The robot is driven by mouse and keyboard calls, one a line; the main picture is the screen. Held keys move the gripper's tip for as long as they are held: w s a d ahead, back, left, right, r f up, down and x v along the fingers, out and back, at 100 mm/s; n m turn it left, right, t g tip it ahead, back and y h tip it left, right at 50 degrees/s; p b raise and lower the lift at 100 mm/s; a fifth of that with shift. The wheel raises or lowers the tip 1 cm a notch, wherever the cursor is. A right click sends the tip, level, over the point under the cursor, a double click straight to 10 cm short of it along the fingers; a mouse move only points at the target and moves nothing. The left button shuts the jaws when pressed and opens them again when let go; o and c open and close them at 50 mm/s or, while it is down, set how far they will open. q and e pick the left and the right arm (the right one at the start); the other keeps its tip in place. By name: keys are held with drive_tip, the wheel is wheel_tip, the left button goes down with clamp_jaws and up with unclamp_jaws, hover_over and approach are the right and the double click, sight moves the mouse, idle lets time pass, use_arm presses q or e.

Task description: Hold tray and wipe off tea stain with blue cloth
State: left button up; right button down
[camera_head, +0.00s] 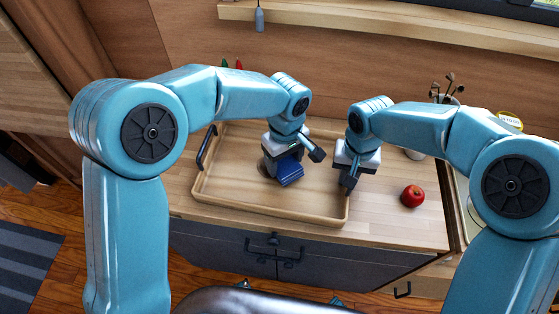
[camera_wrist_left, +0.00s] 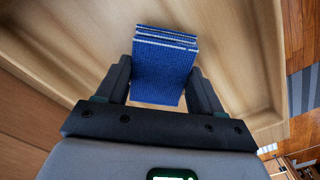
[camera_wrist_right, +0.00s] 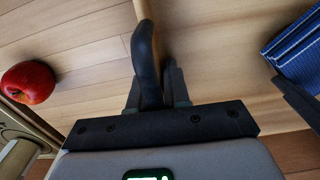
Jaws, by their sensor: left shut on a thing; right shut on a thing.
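The wooden tray (camera_head: 262,213) lies on the counter, with one black handle (camera_head: 207,146) free at its left end. My left gripper (camera_wrist_left: 162,85) is shut on the folded blue cloth (camera_head: 290,172), low over the tray's floor. The cloth fills the space between the fingers in the left wrist view (camera_wrist_left: 165,62); I cannot tell whether it touches the floor. My right gripper (camera_wrist_right: 155,88) is shut on the tray's right black handle (camera_wrist_right: 146,55). The cloth also shows at the right of the right wrist view (camera_wrist_right: 302,50). I cannot make out the tea stain clearly.
A red apple (camera_head: 412,196) sits on the counter to the right of the tray. A holder with utensils (camera_head: 444,90) stands behind my right arm. Cabinet doors with dark handles (camera_head: 275,246) are below the counter's front edge. The wooden wall rises behind.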

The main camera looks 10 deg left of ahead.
sight(283, 162)
use_arm(q)
drive_tip(key=shift+r, duration=3.3)
drive_tip(key=shift+a, duration=0.25)
drive_tip(key=w+a+r+n, duration=0.2)
drive_tip(key=a+n, duration=0.3)
drive_tip(key=a, duration=0.3)
drive_tip(key=w+a+r+n, duration=0.15)
drive_tip(key=a+n, duration=0.25)
drive_tip(key=a, duration=0.4)
drive_tip(key=s+a+f, duration=0.1)
drive_tip(key=s+a, duration=0.5)
drive_tip(key=a, duration=0.3)
drive_tip(key=s+a+f, duration=0.1)
drive_tip(key=s+a, duration=0.4)
drive_tip(key=a, duration=0.3)
drive_tip(key=shift+n, duration=0.3)
drive_tip(key=f, duration=1)
drive_tip(key=shift+s+a, duration=0.15)
drive_tip(key=shift+a, duration=0.05)
drive_tip(key=shift+f, duration=0.1)
